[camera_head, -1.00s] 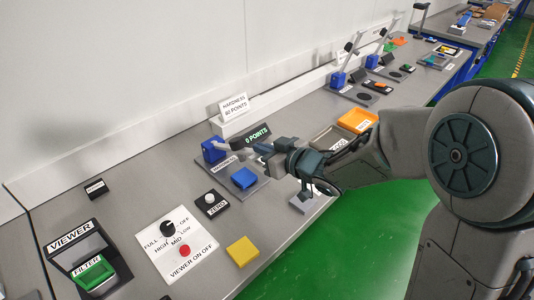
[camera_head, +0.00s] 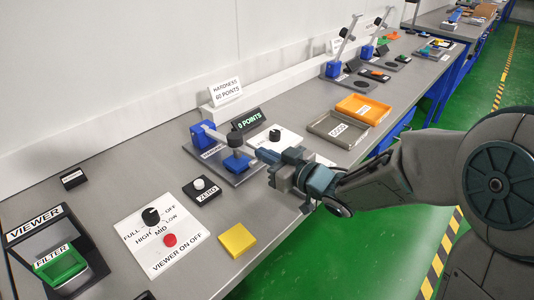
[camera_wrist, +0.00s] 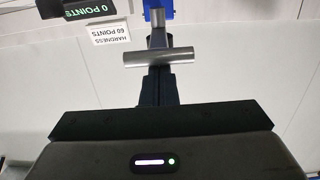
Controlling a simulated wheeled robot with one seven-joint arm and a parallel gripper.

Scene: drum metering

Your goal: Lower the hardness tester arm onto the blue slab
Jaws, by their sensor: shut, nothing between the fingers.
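The hardness tester has a blue post (camera_head: 203,133) and a metal arm (camera_head: 219,137) that slopes down to a dark head (camera_head: 235,140). The head is over the blue slab (camera_head: 237,163); I cannot tell whether it touches. In the wrist view, the tester arm's metal crossbar (camera_wrist: 160,56) lies across the tips of my gripper (camera_wrist: 159,76); contact is unclear. The tester display (camera_head: 250,118) reads 0 POINTS.
A sign (camera_head: 226,91) reading hardness 60 points stands behind. A zero button (camera_head: 201,185), a yellow slab (camera_head: 237,240) and a viewer panel (camera_head: 160,242) are nearer. Grey (camera_head: 340,129) and orange (camera_head: 363,109) trays are to the right. Green floor lies beyond the bench's front edge.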

